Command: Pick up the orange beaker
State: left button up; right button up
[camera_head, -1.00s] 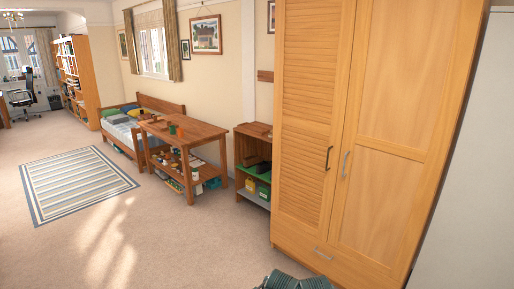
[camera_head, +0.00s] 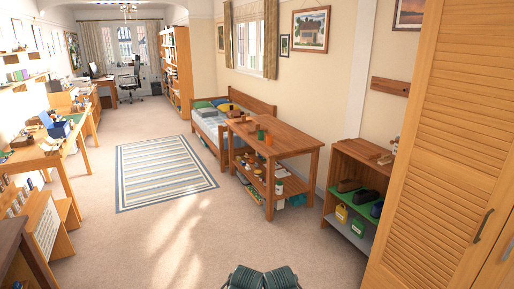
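A small orange thing (camera_head: 269,140) stands on the top of the wooden table (camera_head: 295,146) in the middle of the head view. It may be the orange beaker, but it is too small to be sure. A green thing (camera_head: 261,134) stands close beside it. Neither of my grippers shows in the head view.
Several small items fill the table's lower shelf. A bed (camera_head: 212,128) stands behind the table. A low shelf unit (camera_head: 345,168) and a wardrobe (camera_head: 440,150) stand to the right. A striped rug (camera_head: 160,172) lies left; the carpet (camera_head: 185,250) in front is clear. Desks line the left wall.

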aim_at(269, 140)
jog(key=i+u, duration=0.1)
jog(key=i, duration=1.8)
jog(key=i+z, duration=0.15)
jog(key=i, duration=0.4)
jog(key=i+j+z, duration=0.15)
jog(key=i, duration=0.35)
jog(key=i+j+z, duration=0.15)
jog(key=i, duration=0.4)
jog(key=i+j+z, duration=0.3)
jog(key=i+z, duration=0.2)
jog(key=i+j+z, duration=0.45)
